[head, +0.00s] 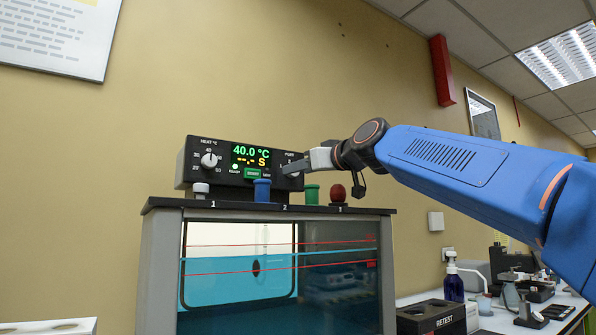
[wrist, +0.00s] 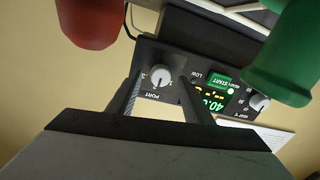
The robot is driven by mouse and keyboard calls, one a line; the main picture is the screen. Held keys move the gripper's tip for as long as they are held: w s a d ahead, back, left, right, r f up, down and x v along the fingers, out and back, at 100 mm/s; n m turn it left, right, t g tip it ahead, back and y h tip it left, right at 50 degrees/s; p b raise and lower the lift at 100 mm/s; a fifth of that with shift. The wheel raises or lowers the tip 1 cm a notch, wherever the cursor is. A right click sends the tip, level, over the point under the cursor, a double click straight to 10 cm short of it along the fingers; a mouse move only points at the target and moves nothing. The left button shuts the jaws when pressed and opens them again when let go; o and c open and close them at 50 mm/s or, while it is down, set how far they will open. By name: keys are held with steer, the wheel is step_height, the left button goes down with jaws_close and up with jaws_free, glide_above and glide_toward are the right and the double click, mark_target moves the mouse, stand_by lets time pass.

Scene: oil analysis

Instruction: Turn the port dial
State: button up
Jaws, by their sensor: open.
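The port dial (wrist: 161,76) is a pale round knob on the black control panel (head: 226,180). In the wrist view it shows between my two dark fingers, with the PORT label beside it. My gripper (wrist: 160,84) is open, one finger on each side of the dial. I cannot tell whether the fingers touch it. In the head view my gripper (head: 299,166) reaches the panel's right end from the right and hides most of the dial. The panel display (head: 251,156) reads 40.0 °C in green, with dashes and S in yellow below.
A heat dial (head: 209,160) is at the panel's left. Green and red ones hang close in the wrist view. A RETEST box (head: 432,317) is right.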

steer(key=shift+x, duration=0.85)
steer(key=c, duration=1.1)
steer(key=shift+o, duration=0.2)
steer(key=m+t, duration=0.1)
steer(key=m, duration=1.1)
steer(key=shift+f, duration=0.15)
steer(key=shift+m, duration=0.3)
